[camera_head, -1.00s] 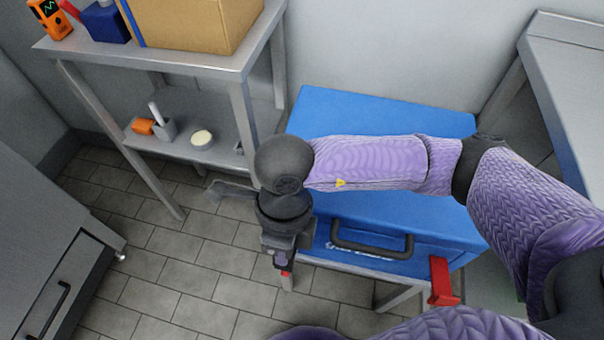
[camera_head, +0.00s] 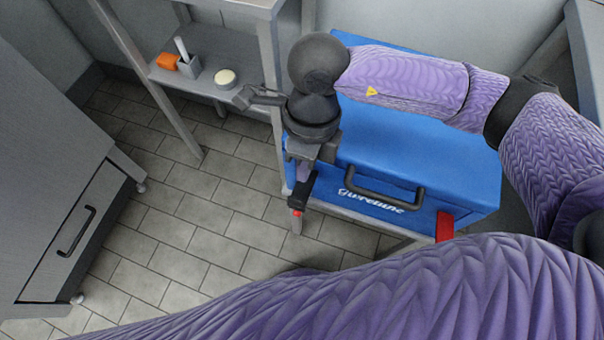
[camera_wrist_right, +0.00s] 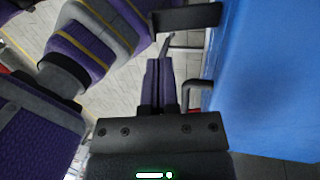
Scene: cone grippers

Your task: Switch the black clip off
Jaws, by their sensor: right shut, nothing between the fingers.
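The blue case (camera_head: 420,165) has a dark carry handle (camera_head: 380,190) on its front. The black clip (camera_head: 301,190), with a red tip, sticks out near the front's left end. A dark bar that looks like this clip (camera_wrist_right: 185,18) juts from the blue wall at the top of the right wrist view. My right gripper (camera_head: 304,171) is shut and empty, pointing down just above the clip. Its fingers (camera_wrist_right: 160,62) lie side by side, with the clip beyond their tips; I cannot tell whether they touch. My left gripper is out of view.
A red clip (camera_head: 445,226) is at the case's front right. The case rests on a metal stand (camera_head: 350,214). A metal shelf (camera_head: 215,85) stands behind left, a grey drawer cabinet (camera_head: 70,200) at left. Tiled floor (camera_head: 200,240) lies open between.

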